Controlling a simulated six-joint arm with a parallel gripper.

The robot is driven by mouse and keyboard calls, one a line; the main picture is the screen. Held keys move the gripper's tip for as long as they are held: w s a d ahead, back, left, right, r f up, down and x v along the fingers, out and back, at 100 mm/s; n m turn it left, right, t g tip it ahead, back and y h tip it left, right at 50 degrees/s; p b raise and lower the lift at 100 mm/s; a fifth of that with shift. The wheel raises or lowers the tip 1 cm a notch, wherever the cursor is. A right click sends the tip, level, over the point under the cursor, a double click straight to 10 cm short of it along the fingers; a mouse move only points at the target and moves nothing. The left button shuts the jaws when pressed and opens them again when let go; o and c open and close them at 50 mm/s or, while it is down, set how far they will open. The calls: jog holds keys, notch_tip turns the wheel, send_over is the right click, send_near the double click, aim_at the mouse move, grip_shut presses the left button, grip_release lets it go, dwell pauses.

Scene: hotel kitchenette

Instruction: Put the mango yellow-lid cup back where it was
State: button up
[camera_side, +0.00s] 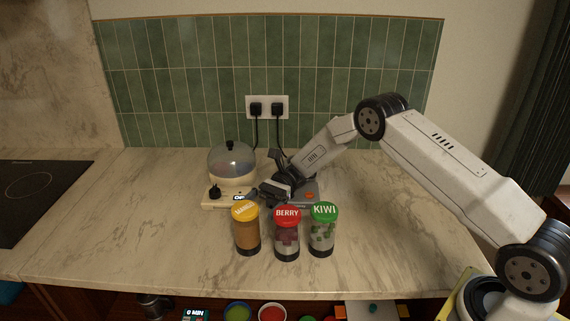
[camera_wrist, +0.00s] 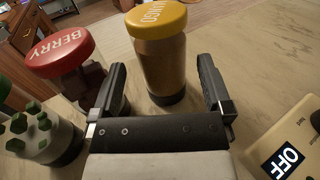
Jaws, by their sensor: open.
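The mango cup (camera_side: 247,236), with a yellow lid and orange-brown contents, stands upright on the counter at the left end of a row of three cups. In the wrist view the mango cup (camera_wrist: 160,65) appears upright between the lines of my open fingers. My gripper (camera_wrist: 163,75) is open, with one finger on each side and a visible gap to the cup. In the side view my gripper (camera_side: 268,193) is low over the counter, just behind the mango and berry cups. I cannot tell how far the fingertips reach around the cup.
The red-lid berry cup (camera_side: 286,238) and green-lid kiwi cup (camera_side: 322,235) stand close to the right. A domed appliance (camera_side: 232,170) with an OFF display (camera_wrist: 284,161) is behind the mango cup. A grey device with an orange button (camera_side: 309,195) is partly hidden by my gripper.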

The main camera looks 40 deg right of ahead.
notch_tip(320, 180, up, 7)
dwell(0.4)
jog(key=shift+a, duration=0.15)
jog(key=s+a+n+g+h, duration=0.2)
jog(key=s+n+h, duration=1)
jog(key=s, duration=0.3)
jog(key=s+d+f+n+t+h, duration=0.1)
jog(key=s+d+f+t+h, duration=0.1)
jog(key=s+d+t, duration=0.1)
jog(key=s+d+f+n+t+h, duration=0.2)
jog(key=s+d+t+h, duration=0.1)
jog(key=d+t, duration=0.3)
jog(key=shift+d+f, duration=0.3)
jog(key=shift+d, duration=0.6)
jog(key=shift+s, duration=0.1)
